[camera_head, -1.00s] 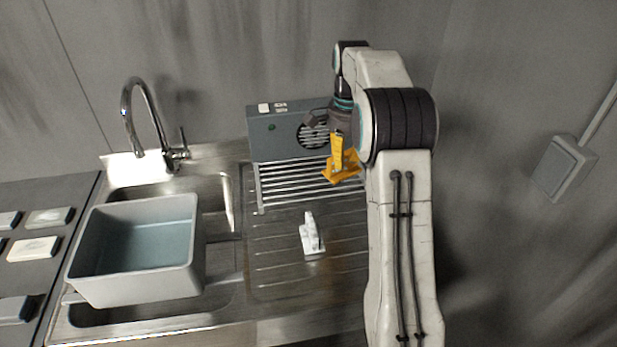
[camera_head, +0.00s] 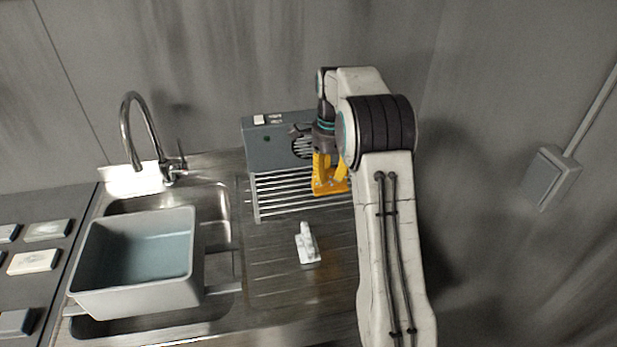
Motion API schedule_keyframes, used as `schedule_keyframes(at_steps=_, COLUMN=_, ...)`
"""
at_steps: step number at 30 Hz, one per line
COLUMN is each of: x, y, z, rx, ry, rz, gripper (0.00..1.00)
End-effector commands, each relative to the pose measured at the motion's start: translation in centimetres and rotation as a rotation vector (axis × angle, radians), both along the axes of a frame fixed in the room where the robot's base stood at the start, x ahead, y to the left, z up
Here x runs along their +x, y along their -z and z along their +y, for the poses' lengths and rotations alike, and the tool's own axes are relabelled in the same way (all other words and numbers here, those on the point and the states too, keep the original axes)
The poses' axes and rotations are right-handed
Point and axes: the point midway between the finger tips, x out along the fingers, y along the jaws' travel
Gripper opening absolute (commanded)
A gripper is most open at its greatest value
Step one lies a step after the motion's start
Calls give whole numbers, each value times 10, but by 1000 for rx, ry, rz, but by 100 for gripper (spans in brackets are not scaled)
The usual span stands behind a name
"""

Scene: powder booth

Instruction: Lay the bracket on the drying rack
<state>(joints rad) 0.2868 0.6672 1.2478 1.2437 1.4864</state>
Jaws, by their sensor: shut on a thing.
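The orange bracket (camera_head: 328,188) has a flat base and upright parts. It is held under my dark gripper (camera_head: 322,158), which is shut on it; the fingertips are hard to make out. The drying rack (camera_head: 285,195) is a set of parallel metal bars in front of a grey unit with a round fan grille. The bracket is over the right part of the bars, its base roughly level. I cannot tell whether it touches them. My arm hides the rack's right end.
A small white piece (camera_head: 307,244) stands on the ribbed drainboard (camera_head: 275,280) in front of the rack. A grey tub (camera_head: 135,298) sits in the sink at left, below a tall faucet (camera_head: 131,125). The grey fan unit (camera_head: 270,150) stands close behind the bars.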

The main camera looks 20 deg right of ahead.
Motion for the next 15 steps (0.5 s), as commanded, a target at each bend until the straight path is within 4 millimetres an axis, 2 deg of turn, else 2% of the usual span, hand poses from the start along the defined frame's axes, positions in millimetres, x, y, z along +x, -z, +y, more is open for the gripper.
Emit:
schedule_keyframes(at_steps=3, x=23, y=12, z=6, rx=0, ry=-4, rz=1, gripper=0)
schedule_keyframes(at_steps=9, x=54, y=31, z=14, rx=-1, ry=-4, rz=-1, gripper=0)
schedule_keyframes(at_steps=15, x=72, y=43, z=18, rx=-1, ry=-2, rz=-1, gripper=0)
